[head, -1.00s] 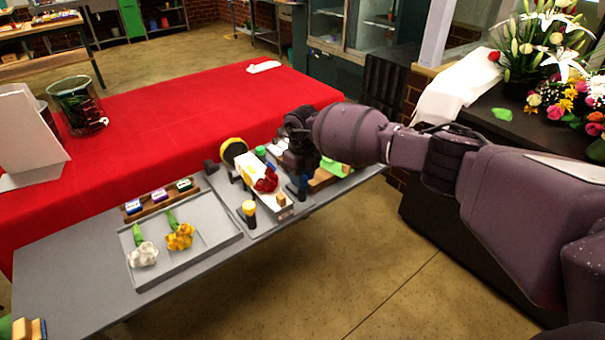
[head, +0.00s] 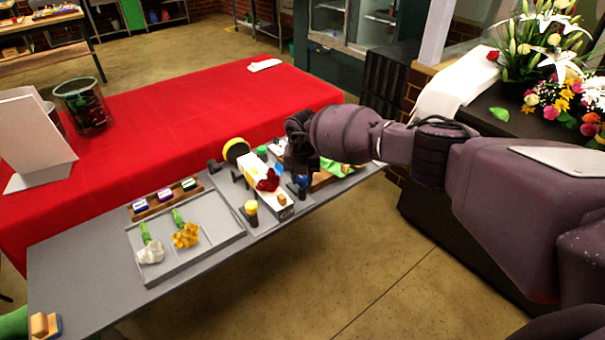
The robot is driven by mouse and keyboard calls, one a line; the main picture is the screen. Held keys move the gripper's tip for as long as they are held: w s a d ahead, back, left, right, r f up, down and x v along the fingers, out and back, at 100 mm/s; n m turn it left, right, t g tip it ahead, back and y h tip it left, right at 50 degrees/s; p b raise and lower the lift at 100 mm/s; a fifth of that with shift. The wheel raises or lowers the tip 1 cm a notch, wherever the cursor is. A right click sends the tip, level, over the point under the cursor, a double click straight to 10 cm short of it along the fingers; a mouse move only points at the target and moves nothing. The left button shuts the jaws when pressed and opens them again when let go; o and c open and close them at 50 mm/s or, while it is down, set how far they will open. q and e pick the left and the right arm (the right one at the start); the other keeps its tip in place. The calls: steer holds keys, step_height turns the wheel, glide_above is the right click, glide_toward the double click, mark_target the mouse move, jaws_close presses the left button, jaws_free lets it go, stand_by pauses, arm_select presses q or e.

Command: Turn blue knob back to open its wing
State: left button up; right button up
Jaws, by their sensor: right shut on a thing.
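The blue knob (head: 302,181) stands at the right side of the small white fixture (head: 257,183) on the grey table. It is mostly hidden by my right gripper (head: 300,170), which comes down over it from above and is shut on it. The fingertips are dark and small, so the exact contact is hard to see. The white fixture holds a red flower head (head: 268,180). I cannot make out how far the blue knob's wing is turned. My left gripper is not in view.
A yellow-topped knob (head: 251,208) and a green-topped knob (head: 262,152) stand near the fixture. A grey tray (head: 206,248) with white and yellow flowers lies to the left. A wooden box with green leaves (head: 335,168) is close to the gripper's right.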

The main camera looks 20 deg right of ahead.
mark_target(302, 178)
steer(key=shift+m, duration=0.4)
stand_by(0.3)
steer(key=o, duration=0.9)
step_height(302, 178, up, 11)
steer(key=shift+f, duration=0.1)
